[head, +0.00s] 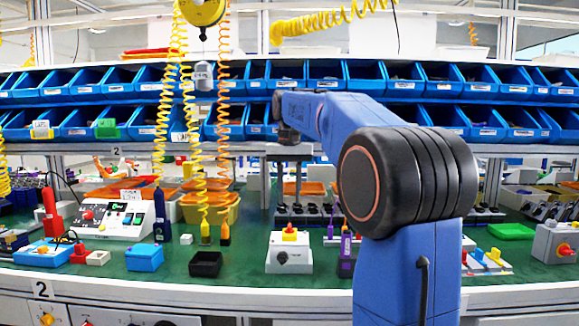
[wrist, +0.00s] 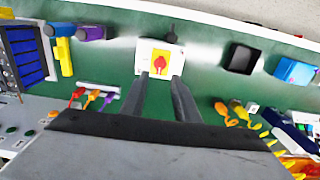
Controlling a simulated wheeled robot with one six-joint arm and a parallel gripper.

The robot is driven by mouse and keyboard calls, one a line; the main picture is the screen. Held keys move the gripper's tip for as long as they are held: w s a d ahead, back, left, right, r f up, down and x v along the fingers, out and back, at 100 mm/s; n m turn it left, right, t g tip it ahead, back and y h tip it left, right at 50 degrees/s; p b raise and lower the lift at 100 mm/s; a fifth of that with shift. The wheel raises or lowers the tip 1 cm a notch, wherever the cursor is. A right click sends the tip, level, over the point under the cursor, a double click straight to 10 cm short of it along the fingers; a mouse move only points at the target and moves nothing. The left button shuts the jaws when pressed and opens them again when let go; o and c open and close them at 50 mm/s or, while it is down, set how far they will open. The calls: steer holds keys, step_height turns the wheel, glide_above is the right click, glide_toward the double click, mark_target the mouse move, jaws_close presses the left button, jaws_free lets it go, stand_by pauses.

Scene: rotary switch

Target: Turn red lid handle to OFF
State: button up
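The red lid handle (wrist: 159,63) sits on a yellow plate on top of a white switch box (wrist: 145,48). In the head view the red handle (head: 290,231) tops the same white box (head: 297,256), which stands on the green bench and has a black dial on its front. My gripper (wrist: 160,77) points down with its two fingers apart and nothing between them. In the head view my gripper (head: 290,202) hangs above the box, clear of the handle. In the wrist view the handle shows between the fingertips. Its position marks are too small to read.
A black open tray (head: 206,264) and a blue box (head: 144,257) stand left of the switch box. A purple bottle (head: 346,250) stands close to its right. A grey box with a red knob (head: 565,249) stands far right. Blue bins line shelves behind.

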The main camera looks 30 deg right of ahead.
step_height(320, 180, up, 9)
stand_by(0.3)
stand_by(0.5)
steer(key=s+a+f+n+t, duration=0.1)
steer(key=s+a+f, duration=0.4)
steer(key=s+f, duration=0.5)
steer(key=s+a+f+n+t, duration=0.2)
steer(key=s+a+f, duration=0.3)
steer(key=s+f, duration=0.5)
steer(key=s+a+f+n+t, duration=0.1)
steer(key=s+a+f+n, duration=0.2)
steer(key=s+f, duration=0.7)
step_height(320, 180, down, 5)
steer(key=a, duration=0.2)
steer(key=shift+s+a+n+t, duration=0.25)
steer(key=shift+a+n+t, duration=0.05)
steer(key=shift+a+t, duration=0.1)
